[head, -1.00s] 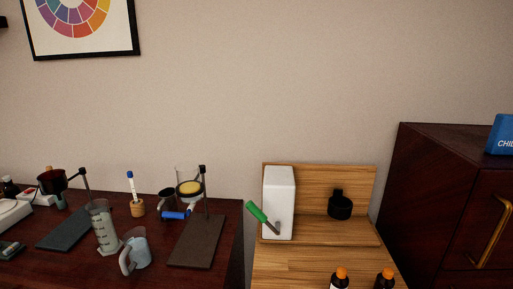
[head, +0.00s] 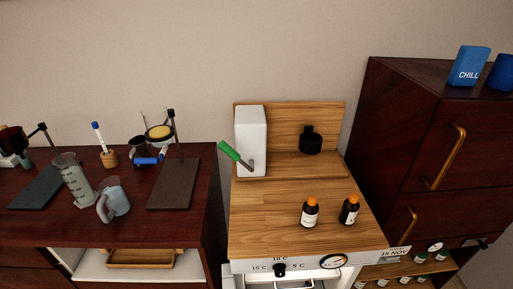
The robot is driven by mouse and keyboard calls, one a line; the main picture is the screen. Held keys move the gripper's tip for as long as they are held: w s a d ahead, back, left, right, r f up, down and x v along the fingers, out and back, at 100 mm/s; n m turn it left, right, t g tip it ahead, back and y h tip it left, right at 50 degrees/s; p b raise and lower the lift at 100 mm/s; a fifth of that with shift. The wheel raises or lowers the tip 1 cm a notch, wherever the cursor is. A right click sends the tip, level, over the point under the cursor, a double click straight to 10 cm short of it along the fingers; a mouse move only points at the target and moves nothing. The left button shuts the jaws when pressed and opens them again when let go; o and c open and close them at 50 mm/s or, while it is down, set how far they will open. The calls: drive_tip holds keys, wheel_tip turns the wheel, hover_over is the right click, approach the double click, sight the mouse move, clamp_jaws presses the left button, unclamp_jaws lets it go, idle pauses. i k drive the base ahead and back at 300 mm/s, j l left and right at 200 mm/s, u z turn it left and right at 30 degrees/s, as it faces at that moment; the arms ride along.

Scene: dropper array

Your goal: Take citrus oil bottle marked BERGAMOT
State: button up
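Two dark bottles with orange caps and pale labels stand upright near the front of the wooden counter in the head view. One is the left bottle (head: 310,213) and the other is the right bottle (head: 349,211). Their label text is too small to read, so I cannot tell whether either is marked BERGAMOT. Several more small bottles (head: 421,257) with green caps and pale labels stand on the low shelf at the lower right, partly cut off. Their names are also unreadable. My gripper is not in view.
A white box with a green handle (head: 251,140) and a black bottle (head: 310,141) stand at the back of the wooden counter (head: 270,215). A dark cabinet (head: 400,130) rises at right. Glassware and stands crowd the dark table (head: 140,225) at left.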

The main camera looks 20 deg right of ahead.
sight(310, 210)
drive_tip(key=l+u, duration=0.1)
drive_tip(key=u, duration=0.25)
drive_tip(key=l+u, duration=0.1)
drive_tip(key=u, duration=0.25)
drive_tip(key=l+u, duration=0.1)
drive_tip(key=u, duration=0.25)
drive_tip(key=l+u, duration=0.3)
drive_tip(key=l, duration=0.35)
drive_tip(key=k+l+u, duration=0.15)
drive_tip(key=l+u, duration=0.2)
drive_tip(key=l, duration=0.25)
drive_tip(key=k+l, duration=0.1)
drive_tip(key=l, duration=0.6)
drive_tip(key=k, duration=0.05)
